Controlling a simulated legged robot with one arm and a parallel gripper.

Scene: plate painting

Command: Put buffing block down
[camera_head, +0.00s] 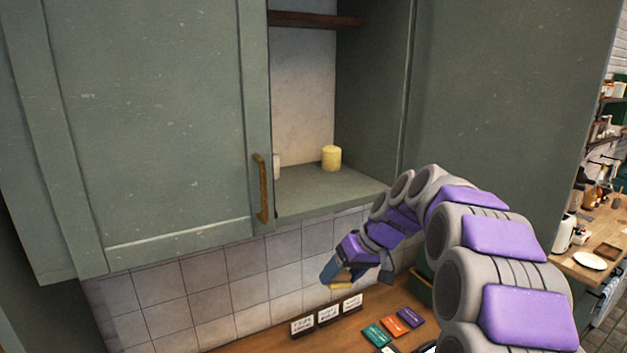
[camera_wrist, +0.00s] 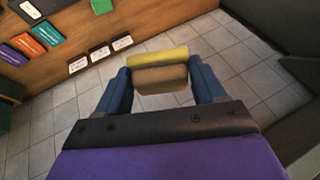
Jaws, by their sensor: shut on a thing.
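The buffing block (camera_wrist: 161,78), with a yellow layer and a brown layer, sits between the two blue fingers of my gripper (camera_wrist: 162,84) in the wrist view. The gripper is shut on it from both sides. In the head view the gripper (camera_head: 341,276) hangs in front of the tiled wall, and the yellow edge of the block (camera_head: 340,286) shows at its tip. The block is held up, apart from the wooden counter (camera_head: 350,328).
Small white label cards (camera_head: 328,315) stand along the counter's back. Teal, orange and purple packets (camera_head: 397,325) lie near them. A green block (camera_wrist: 101,6) shows in the wrist view. Above, an open cabinet shelf (camera_head: 310,195) holds a yellow candle-like cylinder (camera_head: 331,158).

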